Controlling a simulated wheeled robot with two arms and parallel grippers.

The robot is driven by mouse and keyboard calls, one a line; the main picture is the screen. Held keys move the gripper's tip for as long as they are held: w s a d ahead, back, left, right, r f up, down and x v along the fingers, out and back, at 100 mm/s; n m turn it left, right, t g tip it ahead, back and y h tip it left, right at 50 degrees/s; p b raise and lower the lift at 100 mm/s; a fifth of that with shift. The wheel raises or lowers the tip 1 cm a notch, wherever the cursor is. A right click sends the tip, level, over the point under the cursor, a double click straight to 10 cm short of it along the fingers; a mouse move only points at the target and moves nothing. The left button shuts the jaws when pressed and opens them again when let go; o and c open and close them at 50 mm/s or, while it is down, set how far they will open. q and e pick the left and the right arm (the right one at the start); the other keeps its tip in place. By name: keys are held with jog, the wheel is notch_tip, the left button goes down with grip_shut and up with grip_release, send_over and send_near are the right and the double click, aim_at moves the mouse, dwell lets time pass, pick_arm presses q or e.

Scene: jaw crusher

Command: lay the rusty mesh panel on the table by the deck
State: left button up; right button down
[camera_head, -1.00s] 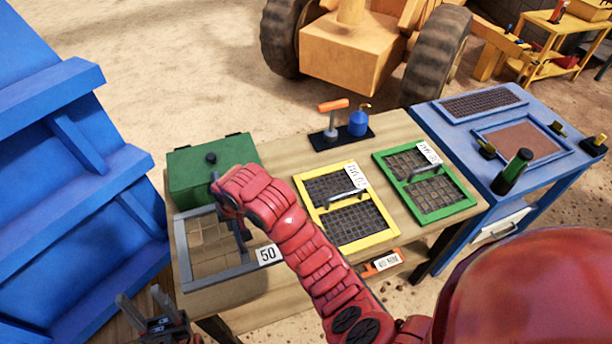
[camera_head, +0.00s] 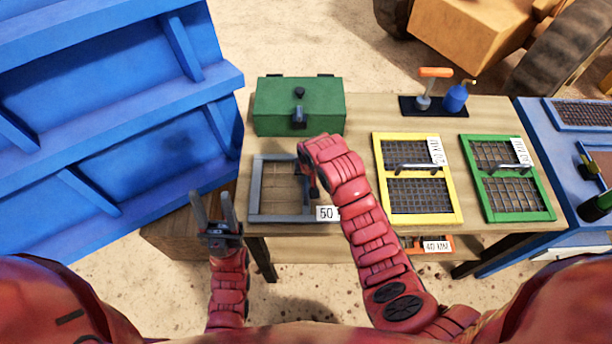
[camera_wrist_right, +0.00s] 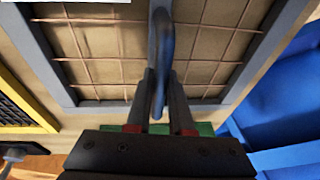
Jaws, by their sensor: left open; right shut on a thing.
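The rusty mesh panel (camera_head: 256,190) has a grey frame, thin reddish-brown wires and a "50" tag (camera_head: 327,213). It is over the left end of the wooden table (camera_head: 362,150), in front of the green box; I cannot tell whether it touches the top. My right gripper (camera_head: 308,172) is shut on its handle. In the right wrist view the fingers (camera_wrist_right: 160,98) close around the grey handle (camera_wrist_right: 158,60), with the mesh (camera_wrist_right: 105,70) behind. My left gripper (camera_head: 214,212) is open and empty, left of the table's front edge.
A green box (camera_head: 300,105) stands behind the panel. Yellow (camera_head: 417,136) and green (camera_head: 500,140) framed screens lie to the right. A blue ribbed structure (camera_head: 110,110) rises close on the left; a blue table (camera_head: 560,155) adjoins the right.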

jog(key=shift+f, duration=0.1)
jog(key=c, duration=0.8)
grip_release()
jog(key=shift+f, duration=0.1)
